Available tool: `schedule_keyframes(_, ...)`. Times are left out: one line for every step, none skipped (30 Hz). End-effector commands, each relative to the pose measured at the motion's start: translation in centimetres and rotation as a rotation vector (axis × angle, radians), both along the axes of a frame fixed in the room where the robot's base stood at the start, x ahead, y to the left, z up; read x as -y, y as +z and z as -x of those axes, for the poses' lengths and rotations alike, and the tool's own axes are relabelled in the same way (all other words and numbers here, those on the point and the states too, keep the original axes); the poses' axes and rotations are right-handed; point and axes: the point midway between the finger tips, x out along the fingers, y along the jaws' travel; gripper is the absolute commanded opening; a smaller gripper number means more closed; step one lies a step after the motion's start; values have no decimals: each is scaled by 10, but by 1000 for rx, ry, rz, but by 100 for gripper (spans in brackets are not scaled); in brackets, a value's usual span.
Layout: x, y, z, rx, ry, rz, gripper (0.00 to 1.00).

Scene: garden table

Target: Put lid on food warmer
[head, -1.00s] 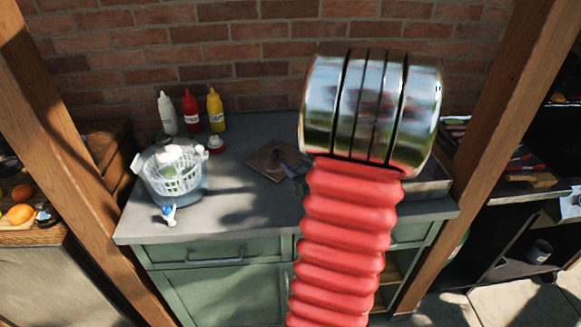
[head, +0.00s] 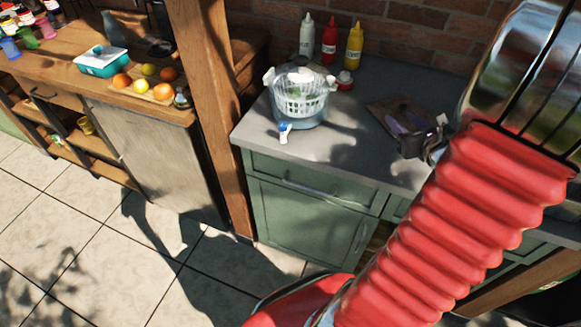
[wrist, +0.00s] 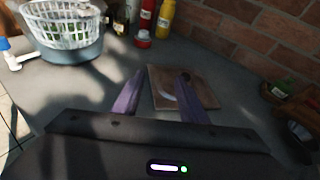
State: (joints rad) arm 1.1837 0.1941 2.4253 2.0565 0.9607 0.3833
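I cannot pick out a food warmer or its lid for certain in either view. My gripper (head: 424,143) is over the grey counter (head: 355,150) in the head view, partly in front of a brown board (head: 385,106). In the wrist view its two purple fingers (wrist: 161,76) are apart with nothing held between them. The board (wrist: 208,88) lies beyond and between the fingers, with a pale curved patch on it that I cannot identify. My red arm hides the right part of the counter in the head view.
White, red and yellow bottles (head: 329,40) stand along the brick wall. Tiled floor lies in front.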

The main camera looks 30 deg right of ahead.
Motion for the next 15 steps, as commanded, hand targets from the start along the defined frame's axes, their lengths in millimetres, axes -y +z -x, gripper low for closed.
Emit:
schedule_keyframes(-23, 9, -15, -17, 84, 45, 39)
schedule_keyframes(-38, 13, -23, -30, 139, 74, 39)
schedule_keyframes(-60, 19, -34, -48, 215, 116, 39)
schedule_keyframes(-77, 22, -40, -62, 275, 148, 39)
schedule_keyframes(-94, 26, -46, -77, 335, 183, 39)
schedule_keyframes(-117, 30, -53, -95, 416, 232, 39)
schedule_keyframes(-134, 33, -57, -109, 475, 267, 39)
schedule_keyframes(-151, 36, -60, -121, 533, 304, 39)
schedule_keyframes(-173, 39, -63, -138, 611, 355, 39)
schedule_keyframes(-189, 40, -64, -150, 667, 394, 39)
schedule_keyframes(-204, 42, -64, -161, 724, 433, 39)
schedule_keyframes(-224, 44, -63, -176, 798, 486, 39)
schedule_keyframes(-239, 45, -62, -188, 853, 528, 39)
schedule_keyframes(-253, 46, -60, -198, 908, 570, 39)
schedule_keyframes(-271, 47, -57, -211, 979, 626, 39)
